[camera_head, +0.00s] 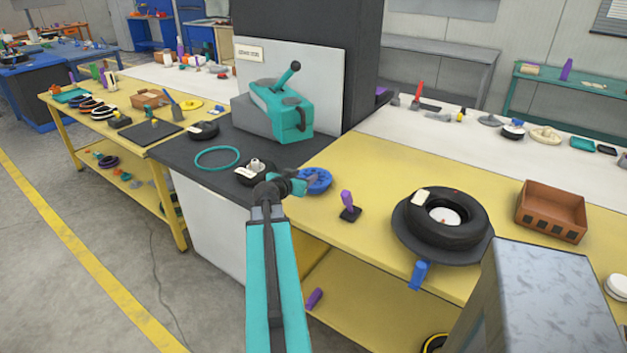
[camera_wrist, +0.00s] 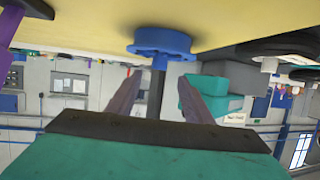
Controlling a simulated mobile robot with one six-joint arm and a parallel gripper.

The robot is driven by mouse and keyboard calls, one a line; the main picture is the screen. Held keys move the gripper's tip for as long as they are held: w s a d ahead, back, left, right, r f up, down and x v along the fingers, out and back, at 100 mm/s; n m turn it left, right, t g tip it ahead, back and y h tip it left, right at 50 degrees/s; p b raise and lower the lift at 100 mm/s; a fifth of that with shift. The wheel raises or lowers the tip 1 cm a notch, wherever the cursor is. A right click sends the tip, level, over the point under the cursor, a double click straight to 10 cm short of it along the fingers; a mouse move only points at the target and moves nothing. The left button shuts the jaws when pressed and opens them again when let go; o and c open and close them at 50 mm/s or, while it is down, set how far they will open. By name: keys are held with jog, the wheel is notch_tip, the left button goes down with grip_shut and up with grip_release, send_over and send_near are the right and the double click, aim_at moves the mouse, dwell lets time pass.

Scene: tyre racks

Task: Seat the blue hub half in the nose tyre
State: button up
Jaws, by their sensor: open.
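The blue hub half (camera_head: 316,180) lies on the yellow bench near its left end. In the wrist view, which looks upside down, the blue hub half (camera_wrist: 162,42) has a round flange and a dark post standing from it. My gripper (camera_head: 303,181) is open beside the hub half; in the wrist view its fingers (camera_wrist: 164,98) are spread, with the dark post seen between them. I cannot tell if they touch it. A large black tyre (camera_head: 462,225) with a pale tag and a white centre lies on a dark round plate (camera_head: 405,240). The tag is unreadable, so I cannot confirm it is the nose tyre.
A smaller tagged tyre (camera_head: 243,177) and a teal ring (camera_head: 217,158) lie on the dark counter, before a teal machine (camera_head: 285,110). A purple-handled tool (camera_head: 348,205) stands between hub half and large tyre. A brown crate (camera_head: 550,215) is at right.

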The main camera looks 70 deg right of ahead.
aim_at(312, 173)
jog(key=shift+d+f, duration=0.2)
jog(key=shift+d, duration=0.25)
jog(key=shift+p+x, duration=1.35)
jog(key=shift+x, duration=1.3)
jog(key=shift+s+a+f, duration=0.1)
jog(key=shift+a+f, duration=0.05)
grip_shut()
